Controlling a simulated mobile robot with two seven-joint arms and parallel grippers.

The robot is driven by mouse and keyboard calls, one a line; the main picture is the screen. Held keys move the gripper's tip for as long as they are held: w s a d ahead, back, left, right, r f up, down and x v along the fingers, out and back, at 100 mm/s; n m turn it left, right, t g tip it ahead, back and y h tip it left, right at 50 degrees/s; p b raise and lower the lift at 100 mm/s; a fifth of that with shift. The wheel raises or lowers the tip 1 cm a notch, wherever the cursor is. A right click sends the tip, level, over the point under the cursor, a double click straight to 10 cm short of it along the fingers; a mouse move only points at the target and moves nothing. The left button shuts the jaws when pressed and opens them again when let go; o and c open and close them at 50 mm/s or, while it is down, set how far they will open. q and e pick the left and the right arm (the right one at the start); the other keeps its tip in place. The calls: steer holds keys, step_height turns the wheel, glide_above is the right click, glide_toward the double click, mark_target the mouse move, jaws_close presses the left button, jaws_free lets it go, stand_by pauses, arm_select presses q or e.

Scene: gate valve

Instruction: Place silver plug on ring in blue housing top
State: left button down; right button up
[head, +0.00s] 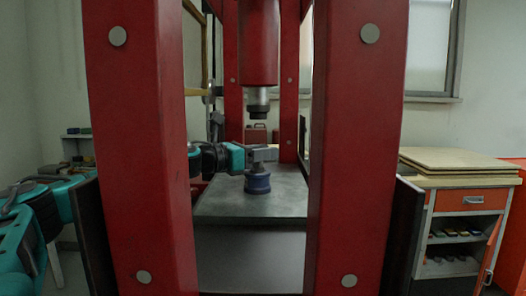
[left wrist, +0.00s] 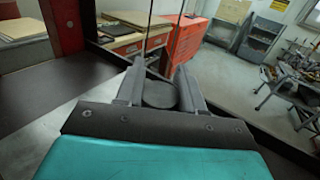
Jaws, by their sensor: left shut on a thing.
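The blue housing (head: 257,185) stands upright on the grey press table, between the red posts. My left gripper (head: 264,154) reaches in from the left, just above the housing. In the left wrist view my left gripper (left wrist: 160,82) is shut on a round grey disc, the silver plug (left wrist: 160,95). In the head view the plug is small and hard to tell from the fingers and housing top; I cannot tell whether it touches the housing. The ring inside the housing is hidden. My right gripper is not in view.
The red press frame's posts (head: 146,130) and (head: 357,130) flank the opening. The press ram (head: 258,100) hangs above the gripper and housing. The grey table (head: 222,204) is clear around the housing. An orange drawer cabinet (head: 470,200) with boards stands outside at right.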

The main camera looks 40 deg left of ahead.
arm_select(q)
steer(key=shift+d, duration=0.1)
steer(key=c, duration=0.7)
jaws_free()
steer(key=shift+f, duration=0.1)
steer(key=shift+r, duration=0.2)
steer(key=b+v, duration=0.4)
steer(key=v, duration=0.7)
steer(key=shift+f, duration=0.15)
steer(key=shift+s, duration=0.4)
